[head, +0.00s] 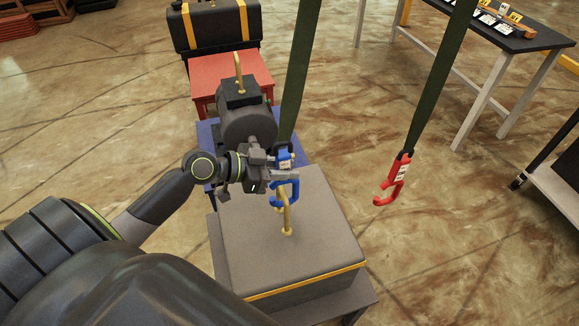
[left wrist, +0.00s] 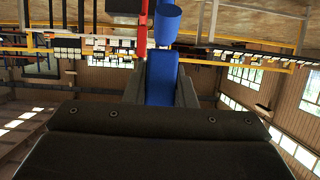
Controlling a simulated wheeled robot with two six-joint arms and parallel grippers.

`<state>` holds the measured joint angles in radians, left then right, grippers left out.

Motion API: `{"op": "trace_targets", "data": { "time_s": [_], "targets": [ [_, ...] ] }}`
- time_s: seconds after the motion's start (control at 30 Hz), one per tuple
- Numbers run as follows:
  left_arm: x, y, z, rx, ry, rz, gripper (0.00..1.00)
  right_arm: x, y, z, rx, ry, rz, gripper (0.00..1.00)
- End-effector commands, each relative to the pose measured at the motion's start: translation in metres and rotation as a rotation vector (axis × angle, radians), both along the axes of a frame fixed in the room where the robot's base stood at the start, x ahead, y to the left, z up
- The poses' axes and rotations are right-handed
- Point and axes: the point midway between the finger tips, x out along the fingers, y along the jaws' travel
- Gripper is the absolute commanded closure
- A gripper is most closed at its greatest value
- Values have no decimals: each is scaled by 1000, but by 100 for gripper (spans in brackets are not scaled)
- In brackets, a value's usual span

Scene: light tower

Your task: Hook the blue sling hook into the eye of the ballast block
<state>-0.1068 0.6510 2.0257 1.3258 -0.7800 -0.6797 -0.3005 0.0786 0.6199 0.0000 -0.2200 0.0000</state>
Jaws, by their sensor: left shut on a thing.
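The blue sling hook (head: 291,190) hangs from a dark green strap. My left gripper (head: 287,170) is shut on its upper part, which also shows blue between the fingers in the left wrist view (left wrist: 162,82). The ballast block (head: 285,262) is a grey box with a yellow stripe along its lower edge. Its brass eye (head: 287,222) stands upright on top. In the head view the hook's open curve overlaps the top of the eye; I cannot tell whether the hook passes through it. My right gripper is not in view.
A red hook (head: 396,181) hangs on another green strap to the right. Behind the block stand a dark rounded weight (head: 247,120) with its own eye, a red table (head: 232,72) and a black case (head: 213,25). A workbench (head: 500,30) is at the upper right.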

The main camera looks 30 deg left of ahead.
Motion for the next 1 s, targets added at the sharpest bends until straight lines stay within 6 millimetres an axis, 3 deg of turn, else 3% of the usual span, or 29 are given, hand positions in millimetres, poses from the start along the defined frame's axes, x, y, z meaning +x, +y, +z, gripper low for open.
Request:
{"op": "trace_targets", "data": {
  "time_s": [0.57,1.0],
  "targets": [
    [-2,1,2,-3,-5,-2,100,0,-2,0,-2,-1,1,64],
    [-2,1,-7,-2,-6,-2,100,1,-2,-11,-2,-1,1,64]
  ]
}}
